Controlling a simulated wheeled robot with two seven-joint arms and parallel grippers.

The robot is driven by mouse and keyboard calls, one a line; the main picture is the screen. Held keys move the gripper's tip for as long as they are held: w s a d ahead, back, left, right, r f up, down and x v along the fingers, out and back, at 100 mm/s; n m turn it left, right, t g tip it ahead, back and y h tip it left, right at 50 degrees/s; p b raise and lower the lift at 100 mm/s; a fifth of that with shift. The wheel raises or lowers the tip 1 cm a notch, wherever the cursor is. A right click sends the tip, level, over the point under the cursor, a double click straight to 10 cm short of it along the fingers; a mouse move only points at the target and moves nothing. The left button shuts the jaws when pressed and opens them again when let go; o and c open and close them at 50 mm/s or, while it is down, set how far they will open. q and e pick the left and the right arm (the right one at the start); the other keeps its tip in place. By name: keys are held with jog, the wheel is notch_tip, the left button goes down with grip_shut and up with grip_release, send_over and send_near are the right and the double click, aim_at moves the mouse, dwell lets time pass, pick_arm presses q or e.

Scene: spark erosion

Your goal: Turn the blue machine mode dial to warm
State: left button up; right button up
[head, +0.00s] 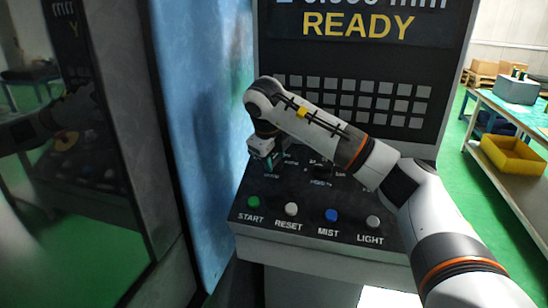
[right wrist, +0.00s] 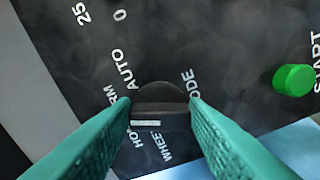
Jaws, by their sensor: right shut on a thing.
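The blue machine (head: 205,120) has a black sloped control panel below a READY screen. My right gripper (head: 268,160) is over the panel's left side, above the START button. In the right wrist view its two teal fingers (right wrist: 162,112) are shut on the mode dial (right wrist: 160,108), a black knob with a raised grip bar. A short white mark shows on the bar, towards its left end. The labels AUTO, part of WARM, HO and WHEEL stand around the knob, partly hidden by the fingers. MODE is partly covered too. My left gripper is out of view.
Green START (head: 253,202), white RESET (head: 291,209), blue MIST (head: 331,215) and grey LIGHT (head: 373,222) buttons line the panel's front edge. A second knob (head: 322,171) is right of my gripper. A keypad (head: 410,105) rises behind. A bench with a yellow bin (head: 515,157) is far right.

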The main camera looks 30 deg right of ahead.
jog(key=shift+r, duration=0.1)
jog(key=o, duration=1)
jog(key=v, duration=1.2)
